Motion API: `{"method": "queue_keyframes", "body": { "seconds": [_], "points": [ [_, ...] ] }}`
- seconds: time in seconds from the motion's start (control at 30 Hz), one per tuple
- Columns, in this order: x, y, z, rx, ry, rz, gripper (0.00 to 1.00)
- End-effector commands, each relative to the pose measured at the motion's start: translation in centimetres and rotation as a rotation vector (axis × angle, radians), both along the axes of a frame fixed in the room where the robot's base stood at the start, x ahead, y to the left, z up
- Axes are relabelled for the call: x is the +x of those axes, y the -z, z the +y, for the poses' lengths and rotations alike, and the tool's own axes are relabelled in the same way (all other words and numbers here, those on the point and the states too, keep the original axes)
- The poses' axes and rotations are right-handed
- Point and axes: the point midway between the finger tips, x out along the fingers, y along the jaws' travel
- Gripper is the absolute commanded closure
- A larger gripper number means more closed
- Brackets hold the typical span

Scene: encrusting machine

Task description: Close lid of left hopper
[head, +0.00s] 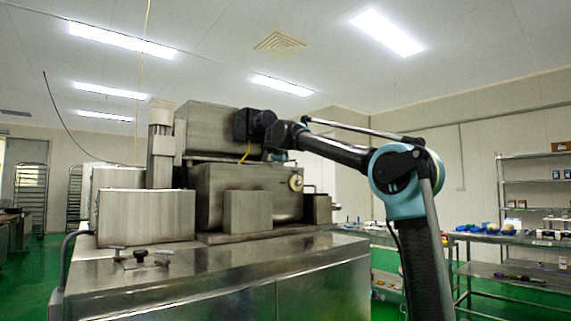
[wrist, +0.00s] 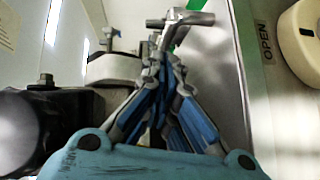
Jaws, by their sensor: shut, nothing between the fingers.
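The steel encrusting machine (head: 220,270) fills the left and centre of the head view, with several box-shaped housings on top. I cannot tell for certain which is the left hopper, or make out its lid. My arm reaches from the right to the upper housing (head: 208,118); my gripper is not clearly seen in the head view. In the wrist view my gripper (wrist: 165,52), with blue pads, has its fingers drawn together and empty. A metal handle-like bar (wrist: 182,18) shows just beyond the fingertips; whether they touch it is unclear.
A cream knob (wrist: 302,45) beside an OPEN label is right of my gripper on a steel panel. A dark cylinder (wrist: 28,130) is close on the left. Steel tables (head: 510,240) and shelves stand at the right of the head view.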

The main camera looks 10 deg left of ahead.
Motion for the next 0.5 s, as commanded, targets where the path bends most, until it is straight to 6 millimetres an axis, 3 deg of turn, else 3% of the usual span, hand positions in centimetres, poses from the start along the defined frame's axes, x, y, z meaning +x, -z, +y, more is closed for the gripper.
{"method": "queue_keyframes", "body": {
  "seconds": [0.1,0.5],
  "points": [
    [-1.1,-0.4,1.4,-0.001,-0.003,0.000,1.00],
    [-8.3,-1.4,0.6,0.001,-0.001,0.000,1.00]
  ]
}}
